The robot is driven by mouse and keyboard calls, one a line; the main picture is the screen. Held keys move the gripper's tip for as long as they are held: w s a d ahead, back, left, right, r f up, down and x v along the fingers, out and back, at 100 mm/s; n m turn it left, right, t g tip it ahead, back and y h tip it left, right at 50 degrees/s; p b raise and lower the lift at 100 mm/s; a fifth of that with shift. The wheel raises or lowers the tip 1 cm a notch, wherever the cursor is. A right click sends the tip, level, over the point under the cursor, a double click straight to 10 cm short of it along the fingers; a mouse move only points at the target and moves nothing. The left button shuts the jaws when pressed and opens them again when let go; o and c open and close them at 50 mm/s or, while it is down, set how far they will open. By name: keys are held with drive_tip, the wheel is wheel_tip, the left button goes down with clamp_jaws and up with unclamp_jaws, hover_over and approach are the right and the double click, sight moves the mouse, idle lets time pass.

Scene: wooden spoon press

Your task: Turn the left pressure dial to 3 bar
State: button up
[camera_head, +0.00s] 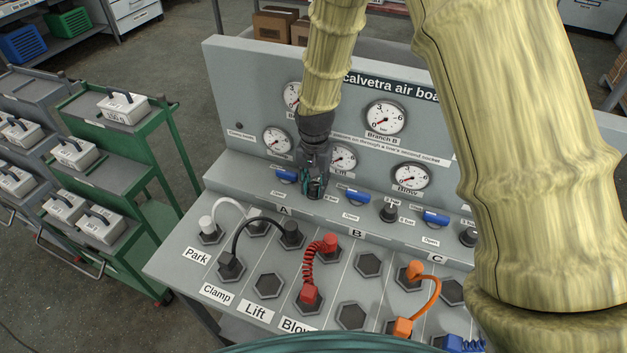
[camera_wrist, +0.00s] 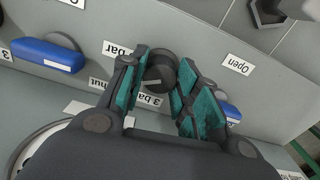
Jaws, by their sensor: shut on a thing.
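The left pressure dial (camera_wrist: 160,72) is a small dark round knob with a pale mark, seen between my fingers in the wrist view. My gripper (camera_wrist: 158,80) has its teal-padded fingers on either side of the knob, shut on it. A "3 bar" label (camera_wrist: 148,99) is beside the knob, and another label ending in "bar" (camera_wrist: 118,48) is partly hidden by a finger. In the head view my gripper (camera_head: 316,187) is at the panel's lower strip above column A and hides the dial. The dial's exact setting cannot be told.
Blue levers (camera_head: 287,176) (camera_head: 355,196) flank my gripper closely. Another dial (camera_head: 389,212) stands to the right. Round gauges (camera_head: 385,118) are on the upright board. Sockets with black, red (camera_head: 311,294) and orange (camera_head: 403,327) hoses fill the bench front. A green trolley (camera_head: 115,165) stands left.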

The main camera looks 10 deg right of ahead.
sight(315, 184)
drive_tip(key=n, duration=0.2)
drive_tip(key=n+p, duration=0.1)
drive_tip(key=n, duration=0.3)
drive_tip(key=shift+w+r+p, duration=0.2)
drive_tip(key=shift+w+p, duration=0.05)
drive_tip(key=shift+p, duration=0.1)
drive_tip(key=n+p, duration=0.1)
drive_tip(key=n, duration=0.5)
drive_tip(key=shift+n, duration=0.3)
drive_tip(key=o, duration=1)
drive_tip(key=shift+o, duration=0.2)
drive_tip(key=shift+f, duration=0.15)
drive_tip(key=shift+s, duration=0.1)
wheel_tip(315, 184, up, 12)
